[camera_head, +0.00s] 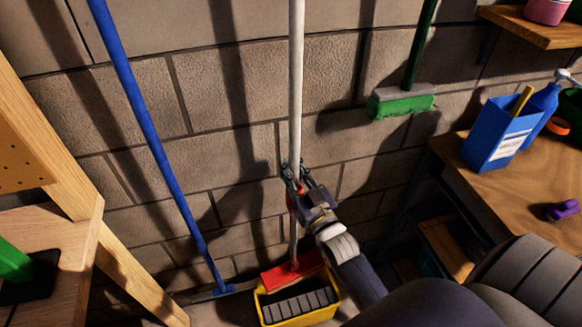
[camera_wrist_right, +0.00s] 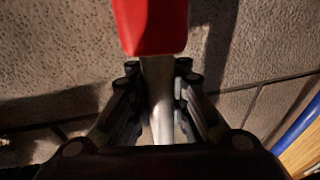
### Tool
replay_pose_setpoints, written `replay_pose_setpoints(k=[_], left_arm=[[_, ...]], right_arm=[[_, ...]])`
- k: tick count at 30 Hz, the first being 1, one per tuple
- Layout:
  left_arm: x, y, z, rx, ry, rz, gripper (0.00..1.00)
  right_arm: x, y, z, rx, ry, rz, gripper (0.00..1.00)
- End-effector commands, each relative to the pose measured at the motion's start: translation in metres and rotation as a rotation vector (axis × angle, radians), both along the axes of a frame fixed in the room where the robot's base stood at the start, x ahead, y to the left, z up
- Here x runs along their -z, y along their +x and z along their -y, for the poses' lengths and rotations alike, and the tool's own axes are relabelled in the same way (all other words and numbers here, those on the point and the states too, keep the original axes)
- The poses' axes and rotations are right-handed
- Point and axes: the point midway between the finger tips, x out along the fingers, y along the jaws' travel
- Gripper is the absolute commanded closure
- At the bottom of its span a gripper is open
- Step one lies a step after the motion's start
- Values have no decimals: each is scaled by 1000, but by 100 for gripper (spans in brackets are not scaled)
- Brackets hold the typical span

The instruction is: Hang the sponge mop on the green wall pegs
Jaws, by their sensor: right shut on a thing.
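The sponge mop has a long pale handle (camera_head: 296,80) that stands nearly upright in front of the block wall. A red head (camera_head: 292,271) at its lower end is at the yellow bucket (camera_head: 318,315); I cannot tell whether it touches the bucket. My right gripper (camera_head: 293,178) is shut on the handle, well above the head. In the right wrist view the handle (camera_wrist_right: 158,100) runs between the fingers of the gripper (camera_wrist_right: 158,90), with a red part (camera_wrist_right: 152,25) just beyond them. The green wall pegs are not in view. My left gripper is not in view.
A blue-handled tool (camera_head: 150,130) leans at left. A green brush (camera_head: 402,101) is against the wall at right. A wooden bench (camera_head: 500,190) at right carries a blue container (camera_head: 490,140) and bottles. Wooden shelving (camera_head: 60,230) stands at left. A wall shelf (camera_head: 535,30) is upper right.

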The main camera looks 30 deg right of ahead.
Motion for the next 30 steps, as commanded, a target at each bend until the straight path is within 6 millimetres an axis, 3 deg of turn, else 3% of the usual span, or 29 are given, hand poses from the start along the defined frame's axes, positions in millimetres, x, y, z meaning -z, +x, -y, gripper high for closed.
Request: replay_pose_setpoints(k=[23, 24, 27, 30], left_arm=[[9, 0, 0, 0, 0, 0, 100], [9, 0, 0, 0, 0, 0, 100], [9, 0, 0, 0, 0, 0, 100], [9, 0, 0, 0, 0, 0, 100]], right_arm=[[14, 0, 0, 0, 0, 5, 100], [14, 0, 0, 0, 0, 5, 86], [13, 0, 0, 0, 0, 4, 63], [14, 0, 0, 0, 0, 3, 60]])
